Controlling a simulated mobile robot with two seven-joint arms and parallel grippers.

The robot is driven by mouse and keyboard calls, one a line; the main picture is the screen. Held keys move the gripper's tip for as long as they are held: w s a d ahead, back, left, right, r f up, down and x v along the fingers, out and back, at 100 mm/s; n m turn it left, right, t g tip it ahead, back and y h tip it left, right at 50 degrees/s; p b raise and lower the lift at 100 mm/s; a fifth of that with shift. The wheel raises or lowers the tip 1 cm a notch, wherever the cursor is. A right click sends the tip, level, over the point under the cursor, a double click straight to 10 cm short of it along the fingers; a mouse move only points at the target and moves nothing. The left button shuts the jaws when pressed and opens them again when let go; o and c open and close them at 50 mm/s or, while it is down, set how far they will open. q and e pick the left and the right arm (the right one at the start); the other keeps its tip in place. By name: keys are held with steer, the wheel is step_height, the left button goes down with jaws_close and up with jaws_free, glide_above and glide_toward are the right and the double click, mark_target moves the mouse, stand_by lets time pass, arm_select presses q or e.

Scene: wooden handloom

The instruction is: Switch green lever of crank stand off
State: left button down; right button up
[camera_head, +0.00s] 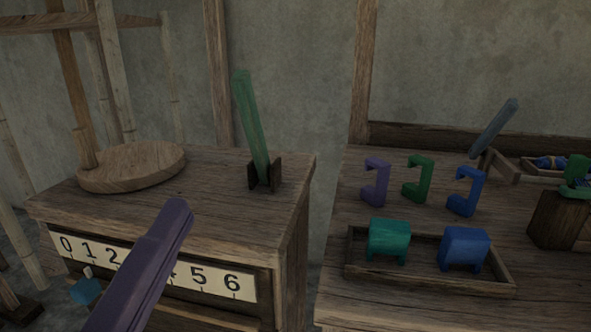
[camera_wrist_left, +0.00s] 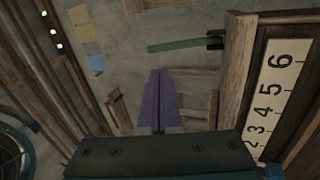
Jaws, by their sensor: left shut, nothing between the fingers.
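The green lever (camera_head: 252,125) stands up from a small dark bracket (camera_head: 265,176) on top of the wooden crank stand (camera_head: 215,200), its top tilted a little to the left. It also shows in the left wrist view (camera_wrist_left: 178,45), lying sideways beyond the fingers. My left gripper (camera_head: 181,208) has purple fingers that are shut with nothing between them. In the head view its tips are in front of the stand, below and left of the lever, apart from it. The fingers also show in the left wrist view (camera_wrist_left: 160,98). My right gripper is not in view.
A round wooden disc (camera_head: 132,166) with a post is on the stand's left. A number strip (camera_head: 215,280) and a blue knob (camera_head: 86,290) are on its front. Across a gap, a right table holds coloured hooks (camera_head: 418,178), a tray (camera_head: 430,279) and a blue-grey lever (camera_head: 495,126).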

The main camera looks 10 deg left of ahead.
arm_select(q)
steer(key=shift+s+a+f+n+t+b, duration=0.1)
steer(key=shift+f+n+t+b, duration=0.25)
steer(key=shift+f+n, duration=0.2)
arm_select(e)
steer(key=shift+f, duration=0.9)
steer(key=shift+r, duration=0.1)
arm_select(q)
steer(key=shift+r, duration=0.1)
glide_toward(239, 102)
steer(key=p+x, duration=0.1)
steer(key=x, duration=0.6)
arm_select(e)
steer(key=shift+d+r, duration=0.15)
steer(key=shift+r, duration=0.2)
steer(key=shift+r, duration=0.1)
